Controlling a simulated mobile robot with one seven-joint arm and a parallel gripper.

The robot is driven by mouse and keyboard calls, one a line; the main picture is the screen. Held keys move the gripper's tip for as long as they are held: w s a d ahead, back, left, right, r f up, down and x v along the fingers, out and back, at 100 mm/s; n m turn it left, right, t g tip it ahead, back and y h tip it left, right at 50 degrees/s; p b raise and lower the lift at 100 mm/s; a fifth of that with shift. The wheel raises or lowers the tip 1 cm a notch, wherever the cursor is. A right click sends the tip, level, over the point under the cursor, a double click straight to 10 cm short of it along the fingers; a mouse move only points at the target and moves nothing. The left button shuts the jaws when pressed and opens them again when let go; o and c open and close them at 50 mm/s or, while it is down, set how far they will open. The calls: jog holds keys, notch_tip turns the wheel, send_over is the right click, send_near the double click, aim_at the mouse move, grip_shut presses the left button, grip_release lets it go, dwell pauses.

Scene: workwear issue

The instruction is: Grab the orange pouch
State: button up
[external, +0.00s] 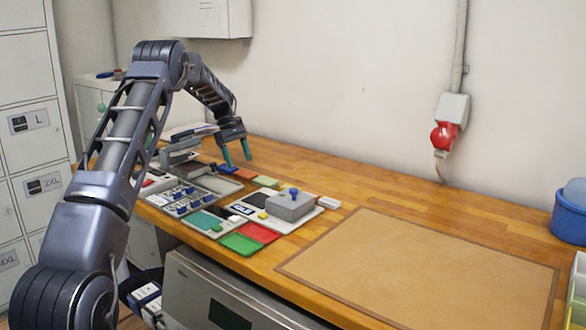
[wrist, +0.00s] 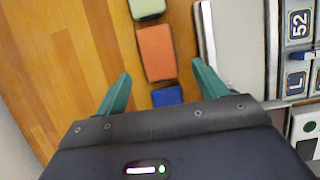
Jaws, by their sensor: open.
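The orange pouch (wrist: 156,53) is a small flat rounded block lying on the wooden counter. In the wrist view it sits ahead of my gripper (wrist: 162,69), roughly between the lines of the two teal fingers. In the external view the orange pouch (external: 245,174) lies just in front of and below my gripper (external: 238,161). My gripper is open and empty, with its fingertips close above the counter. I cannot tell the exact gap between the fingers and the pouch.
A blue pouch (wrist: 167,96) lies nearer my gripper and a green pouch (wrist: 147,7) farther out, in line with the orange one. Grey trays with size labels (wrist: 300,50) stand to the right. Bare wood (wrist: 60,60) is free on the left.

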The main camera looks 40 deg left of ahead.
aim_at(245, 173)
jog(key=shift+d+x, duration=0.15)
jog(key=shift+x, duration=1)
jog(key=shift+d+x, duration=0.2)
jog(key=shift+x, duration=0.95)
jog(key=shift+w+r, duration=0.1)
jog(key=shift+r, duration=0.05)
jog(key=c, duration=1.1)
jog(key=shift+r, duration=0.1)
